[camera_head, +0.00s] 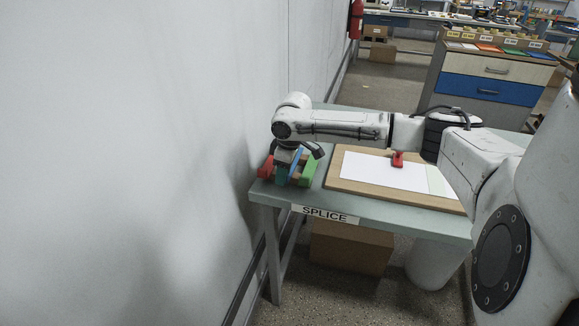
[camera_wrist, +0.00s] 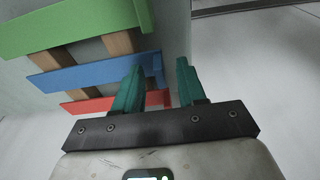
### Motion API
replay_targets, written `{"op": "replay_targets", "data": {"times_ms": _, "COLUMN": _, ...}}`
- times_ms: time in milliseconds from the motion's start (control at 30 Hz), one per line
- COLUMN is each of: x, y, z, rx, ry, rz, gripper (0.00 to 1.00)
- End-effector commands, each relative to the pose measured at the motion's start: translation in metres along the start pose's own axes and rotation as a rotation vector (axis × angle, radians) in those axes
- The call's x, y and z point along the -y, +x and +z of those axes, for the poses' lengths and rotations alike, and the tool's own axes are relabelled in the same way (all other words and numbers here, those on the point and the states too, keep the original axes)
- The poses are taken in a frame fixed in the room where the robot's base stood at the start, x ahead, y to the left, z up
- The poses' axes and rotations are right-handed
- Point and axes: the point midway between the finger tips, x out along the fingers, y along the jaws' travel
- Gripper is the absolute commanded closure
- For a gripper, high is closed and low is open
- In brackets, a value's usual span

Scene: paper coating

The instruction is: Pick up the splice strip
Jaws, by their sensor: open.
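A rack with wooden bars carries a green strip (camera_wrist: 75,28), a blue strip (camera_wrist: 85,76) and a red strip (camera_wrist: 85,104). I cannot tell which one is the splice strip. In the head view the green strip (camera_head: 309,170), blue strip (camera_head: 297,160) and red strip (camera_head: 266,168) are at the table's left end. My gripper (camera_wrist: 160,72) is open, with teal fingers. In the wrist view, the left finger overlaps the blue and red strips, and their ends show between the fingers. No strip is visibly gripped. In the head view my wrist partly hides the rack.
The table (camera_head: 372,220) has a SPLICE label and stands close to the wall (camera_head: 150,160). A wooden board (camera_head: 335,183) bears white paper (camera_head: 375,172) and a red tool (camera_head: 397,159). A cardboard box (camera_head: 350,248) and white bin (camera_head: 435,265) are below. A drawer cabinet (camera_head: 487,92) stands behind.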

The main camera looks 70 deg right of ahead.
Motion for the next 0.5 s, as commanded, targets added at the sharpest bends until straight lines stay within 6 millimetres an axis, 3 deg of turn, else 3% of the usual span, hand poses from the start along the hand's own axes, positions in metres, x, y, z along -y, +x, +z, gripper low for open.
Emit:
{"op": "replay_targets", "data": {"times_ms": 100, "x": 0.0001, "y": -0.0001, "z": -0.0001, "rx": 0.0, "ry": 0.0, "rz": 0.0, "gripper": 0.61}}
{"op": "replay_targets", "data": {"times_ms": 500, "x": 0.0002, "y": -0.0003, "z": -0.0001, "rx": 0.0, "ry": 0.0, "rz": 0.0, "gripper": 0.99}}
